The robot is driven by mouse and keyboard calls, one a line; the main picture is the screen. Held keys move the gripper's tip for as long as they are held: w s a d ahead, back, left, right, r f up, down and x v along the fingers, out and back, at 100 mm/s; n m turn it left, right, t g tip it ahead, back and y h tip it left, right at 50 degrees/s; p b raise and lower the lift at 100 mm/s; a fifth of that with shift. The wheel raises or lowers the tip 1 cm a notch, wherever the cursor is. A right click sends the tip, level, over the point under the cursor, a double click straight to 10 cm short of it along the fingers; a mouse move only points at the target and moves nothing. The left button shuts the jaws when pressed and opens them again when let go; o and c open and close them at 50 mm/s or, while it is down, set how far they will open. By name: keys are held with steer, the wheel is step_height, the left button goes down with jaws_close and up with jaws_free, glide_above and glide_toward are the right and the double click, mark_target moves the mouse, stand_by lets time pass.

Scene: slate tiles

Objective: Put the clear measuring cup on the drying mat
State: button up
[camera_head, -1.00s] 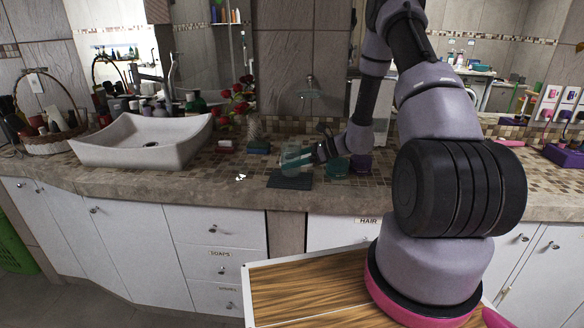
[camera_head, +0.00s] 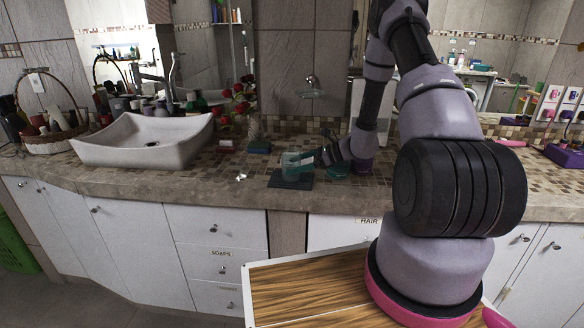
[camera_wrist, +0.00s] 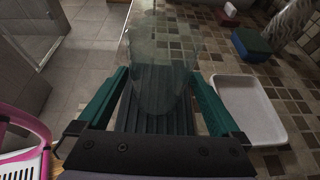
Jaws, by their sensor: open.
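The clear measuring cup (camera_head: 297,167) appears to stand upright on the dark drying mat (camera_head: 277,183) near the counter's front edge. My gripper (camera_head: 312,158) is at the cup's right side with its teal fingers open. In the wrist view, the see-through cup (camera_wrist: 157,75) is between and beyond the spread fingers of my gripper (camera_wrist: 158,76), with a gap visible on each side near its base. The ribbed mat (camera_wrist: 150,124) shows below it. The cup's faint outline makes its exact contact with the mat hard to see.
A white shallow dish (camera_wrist: 270,135) lies right of the fingers in the wrist view, with a green and blue sponge-like block (camera_wrist: 250,44) beyond. The white sink (camera_head: 110,155), a basket (camera_head: 52,142) and red roses (camera_head: 238,100) stand left on the tiled counter.

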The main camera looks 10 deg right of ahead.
steer(key=v, duration=1)
steer(key=s+a+r+n+g+h, duration=0.1)
steer(key=s+a+r+n+h, duration=0.15)
steer(key=r, duration=0.45)
steer(key=s+a+r+n+g+h, duration=0.1)
steer(key=s+r+n, duration=0.3)
steer(key=r, duration=0.3)
steer(key=s+a+r+n+g+h, duration=0.1)
steer(key=s+a+r+n, duration=0.1)
steer(key=s+r+n, duration=0.3)
steer(key=s+d+r+n+t+h, duration=0.1)
steer(key=s+r+n+t+h, duration=0.4)
steer(key=s+r, duration=0.9)
steer(key=shift+s+r+n+h, duration=0.4)
steer(key=shift+r+n+h, duration=0.2)
steer(key=shift+n, duration=0.25)
